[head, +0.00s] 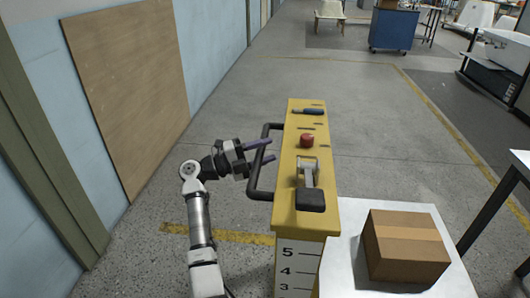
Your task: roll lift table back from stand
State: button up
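A yellow control column (318,165), apparently the lift table's, stands at centre with a red button, a lever and a numbered scale on its front. A black bar handle (254,180) sticks out from its left side. My gripper (270,151) reaches in from the left at this handle. Its two fingers are spread apart and cross over the bar in this view; I cannot tell whether they touch it. A white top (345,270) beside the column carries a cardboard box (405,247). I cannot tell for sure whether this top belongs to the lift table or the stand.
A dark-legged table (492,212) stands close at the right. A wooden panel (128,85) leans on the blue wall at left. The grey floor behind the column is clear as far as a blue cabinet (393,30). Yellow lines mark the floor.

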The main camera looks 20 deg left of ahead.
jog(key=b+v, duration=0.3)
jog(key=v, duration=1)
jog(key=shift+s+a+b, duration=0.25)
jog(key=shift+a+b, duration=0.05)
jog(key=shift+b, duration=0.05)
